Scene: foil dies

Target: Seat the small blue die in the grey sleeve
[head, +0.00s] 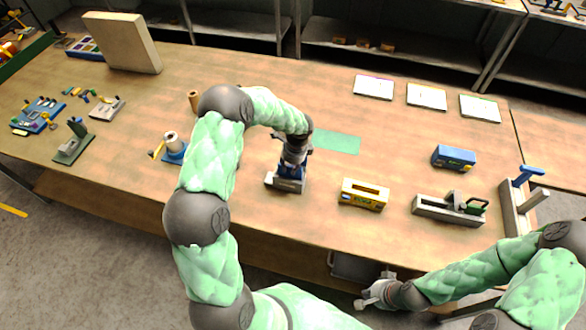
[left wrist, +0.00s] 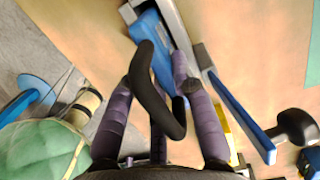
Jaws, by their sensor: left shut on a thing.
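The small blue die (head: 291,171) is under my left gripper (head: 292,174) in the head view, partly hidden by it. In the left wrist view the die shows as a blue block (left wrist: 150,38) with a black loop handle between the purple fingers of my left gripper (left wrist: 158,85), which is shut on it. The grey sleeve (head: 284,185) lies directly below the gripper, near the table's front edge. In the wrist view the die is beside or within its grey walls (left wrist: 172,18); I cannot tell how deep. My right gripper (head: 375,293) is low in front of the table, its finger opening unclear.
A yellow slotted box (head: 363,194) and a grey fixture with a green part (head: 450,210) stand to the right. A blue box (head: 453,158) is further back. A green mat (head: 337,141) lies behind the gripper. A blue stand (head: 174,150) is to the left.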

